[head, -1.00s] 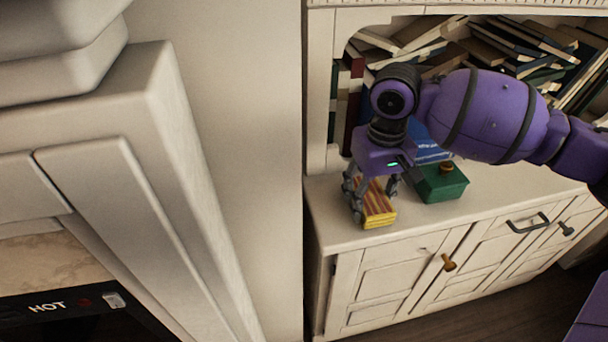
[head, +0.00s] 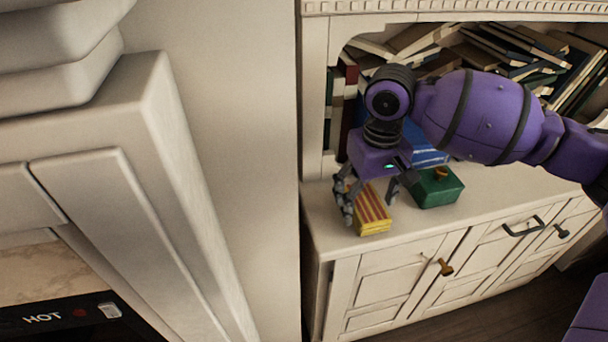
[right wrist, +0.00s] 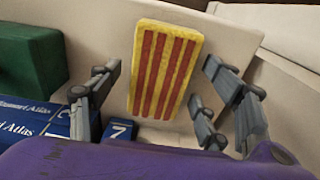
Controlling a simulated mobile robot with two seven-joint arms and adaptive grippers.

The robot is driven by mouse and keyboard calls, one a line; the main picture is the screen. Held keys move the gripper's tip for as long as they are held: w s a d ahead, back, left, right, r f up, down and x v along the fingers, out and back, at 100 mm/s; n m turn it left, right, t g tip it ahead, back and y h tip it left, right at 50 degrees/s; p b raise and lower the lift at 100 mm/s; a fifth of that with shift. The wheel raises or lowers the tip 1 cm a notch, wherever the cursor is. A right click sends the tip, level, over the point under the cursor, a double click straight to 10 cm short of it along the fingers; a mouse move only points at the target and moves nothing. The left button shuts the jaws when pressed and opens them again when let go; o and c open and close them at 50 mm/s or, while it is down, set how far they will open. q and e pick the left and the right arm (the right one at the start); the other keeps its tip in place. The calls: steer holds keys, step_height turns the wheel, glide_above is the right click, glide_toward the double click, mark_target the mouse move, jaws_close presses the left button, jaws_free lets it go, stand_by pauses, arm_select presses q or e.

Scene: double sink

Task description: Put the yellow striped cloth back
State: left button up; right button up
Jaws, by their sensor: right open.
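The yellow striped cloth (head: 373,211) is a folded block with red stripes, lying on the white cabinet top near its left front corner. In the right wrist view the cloth (right wrist: 164,72) lies flat beyond and between the spread fingers. My right gripper (head: 367,204) is open above the cloth, with a finger to each side of it in the head view. Its fingers also show in the right wrist view (right wrist: 160,105), apart from the cloth. My left gripper is not in view.
A green box (head: 436,188) stands just right of the cloth. Blue books (head: 430,151) stand behind the gripper, lettered "Atlas" in the wrist view (right wrist: 30,120). A heap of books (head: 500,50) fills the shelf behind. A wall (head: 235,150) stands to the left. The cabinet top (head: 490,178) is clear at right.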

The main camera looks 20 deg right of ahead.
mark_target(367, 203)
step_height(367, 203, up, 11)
steer(key=p, duration=0.1)
steer(key=shift+p, duration=0.35)
